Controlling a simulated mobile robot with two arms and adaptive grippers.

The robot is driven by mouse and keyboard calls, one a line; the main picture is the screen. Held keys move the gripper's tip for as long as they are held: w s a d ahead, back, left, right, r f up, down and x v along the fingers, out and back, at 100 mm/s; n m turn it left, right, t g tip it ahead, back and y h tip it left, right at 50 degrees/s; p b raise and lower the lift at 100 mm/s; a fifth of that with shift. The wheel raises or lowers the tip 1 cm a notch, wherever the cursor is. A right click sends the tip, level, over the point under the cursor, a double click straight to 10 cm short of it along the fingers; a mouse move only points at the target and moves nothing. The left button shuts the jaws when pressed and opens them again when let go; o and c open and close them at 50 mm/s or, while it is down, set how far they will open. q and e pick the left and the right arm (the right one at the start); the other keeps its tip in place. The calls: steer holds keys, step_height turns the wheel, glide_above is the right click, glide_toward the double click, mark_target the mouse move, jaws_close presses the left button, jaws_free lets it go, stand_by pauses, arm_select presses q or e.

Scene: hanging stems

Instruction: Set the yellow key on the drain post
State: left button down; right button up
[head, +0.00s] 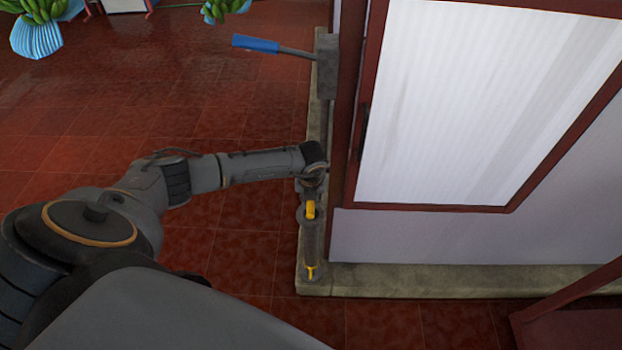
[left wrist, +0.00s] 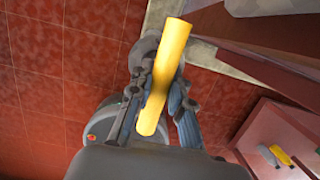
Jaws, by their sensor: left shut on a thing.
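The yellow key (head: 311,210) shows as a short yellow piece at my left gripper (head: 310,194). In the left wrist view the key is a thick yellow bar (left wrist: 163,75), tilted between the two fingers. My left gripper (left wrist: 158,100) is shut on it. A grey upright post (head: 312,245), with a round collar near the key and a small yellow part low down, stands at the corner of the kerb; it looks like the drain post. The key is at the post's upper end; I cannot tell whether they touch. My right gripper is out of view.
A stone kerb (head: 400,279) runs along the wall, beside a white panel (head: 480,100) in a dark red frame. A blue-handled lever (head: 255,44) sticks out left from a grey box (head: 327,65). Red tiled floor (head: 150,110) lies open at left.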

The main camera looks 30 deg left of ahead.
arm_select(q)
steer(key=c, duration=0.8)
jaws_free()
steer(key=shift+o, duration=0.2)
steer(key=shift+r, duration=0.1)
steer(key=shift+r+p, duration=3.45)
steer(key=shift+r, duration=0.75)
